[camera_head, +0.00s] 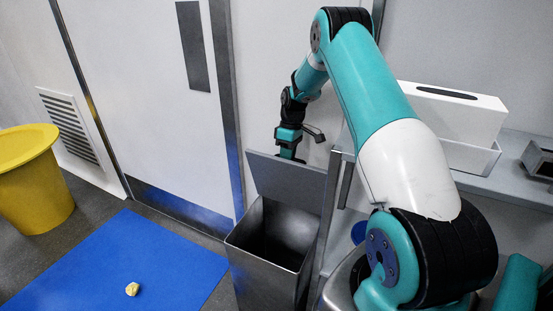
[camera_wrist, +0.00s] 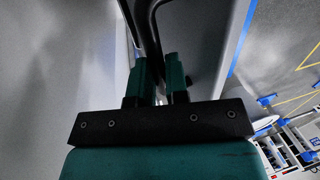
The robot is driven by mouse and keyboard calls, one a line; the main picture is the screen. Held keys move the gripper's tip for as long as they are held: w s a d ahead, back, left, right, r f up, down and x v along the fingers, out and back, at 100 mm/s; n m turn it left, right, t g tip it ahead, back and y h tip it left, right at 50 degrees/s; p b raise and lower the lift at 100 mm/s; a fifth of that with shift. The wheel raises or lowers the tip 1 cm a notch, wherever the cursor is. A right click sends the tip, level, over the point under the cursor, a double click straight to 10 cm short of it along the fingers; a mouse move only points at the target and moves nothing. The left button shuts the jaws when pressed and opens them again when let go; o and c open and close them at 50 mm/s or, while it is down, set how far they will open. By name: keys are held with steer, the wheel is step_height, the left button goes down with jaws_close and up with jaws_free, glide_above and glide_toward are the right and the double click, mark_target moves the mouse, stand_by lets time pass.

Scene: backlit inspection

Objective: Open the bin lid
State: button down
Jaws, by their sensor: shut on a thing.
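The grey metal bin (camera_head: 262,262) stands on the floor at the lower middle of the head view, its dark inside showing. Its lid (camera_head: 287,180) is raised and stands steeply at the rear of the mouth. My gripper (camera_head: 289,152) is at the lid's upper edge, its fingertips partly hidden behind the lid. In the wrist view my gripper (camera_wrist: 159,82) is shut, with a dark curved bar (camera_wrist: 150,30) between its fingers. The bar looks like the lid's handle, but its join to the lid is hidden.
A white door (camera_head: 150,100) is behind the bin. A shelf (camera_head: 520,185) with a white box (camera_head: 450,112) stands at the right. A blue mat (camera_head: 150,265) with a small yellowish lump (camera_head: 132,289) and a yellow bin (camera_head: 35,195) are at the left.

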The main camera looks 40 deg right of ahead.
steer(key=shift+s+d+f, duration=0.1)
steer(key=shift+d+f, duration=0.1)
steer(key=shift+f, duration=0.25)
steer(key=c, duration=1.1)
jaws_free()
steer(key=v, duration=0.7)
steer(key=shift+w+d+r, duration=0.1)
steer(key=shift+w+r, duration=0.1)
steer(key=shift+r, duration=0.1)
